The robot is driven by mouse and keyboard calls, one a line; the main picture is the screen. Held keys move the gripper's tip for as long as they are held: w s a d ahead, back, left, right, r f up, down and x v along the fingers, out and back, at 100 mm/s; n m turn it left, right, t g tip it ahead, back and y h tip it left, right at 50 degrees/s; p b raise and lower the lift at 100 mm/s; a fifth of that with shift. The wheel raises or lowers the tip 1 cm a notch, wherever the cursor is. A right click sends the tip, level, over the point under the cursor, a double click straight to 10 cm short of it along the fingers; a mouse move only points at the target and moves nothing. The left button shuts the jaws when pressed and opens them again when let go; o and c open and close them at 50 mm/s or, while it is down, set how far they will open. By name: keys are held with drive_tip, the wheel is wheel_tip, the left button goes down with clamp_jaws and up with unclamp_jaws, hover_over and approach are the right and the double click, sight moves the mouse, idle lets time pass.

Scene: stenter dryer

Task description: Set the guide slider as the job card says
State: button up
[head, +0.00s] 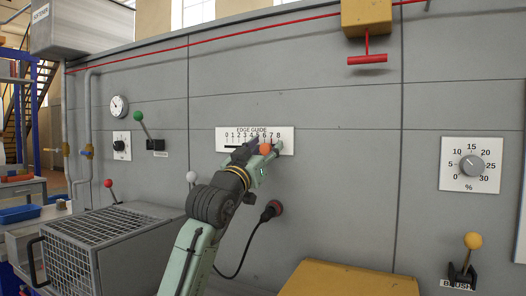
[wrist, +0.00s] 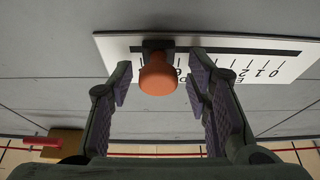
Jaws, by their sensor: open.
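The edge guide plate (head: 286,143) is a white panel on the grey machine wall, marked 0 to 8, with a dark slot. Its slider has an orange knob (head: 265,148), towards the high-number end, around 6 or 7; the exact mark is partly hidden. In the wrist view the plate (wrist: 292,78) appears upside down, and the orange knob (wrist: 157,78) sits between the two fingers of my open gripper (wrist: 158,84). There is a gap on both sides of the knob. In the head view my gripper (head: 262,152) covers part of the plate. No readable job card shows.
A green-knobbed lever (head: 140,117) and small dial (head: 121,145) are to the left. A percent dial (head: 472,166) and yellow-knobbed lever (head: 472,241) are to the right. A red pull handle (head: 367,59) hangs above. A black cable (head: 246,243) hangs below the plate.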

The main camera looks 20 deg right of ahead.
drive_tip(key=v, duration=1.2)
drive_tip(key=shift+w, duration=0.1)
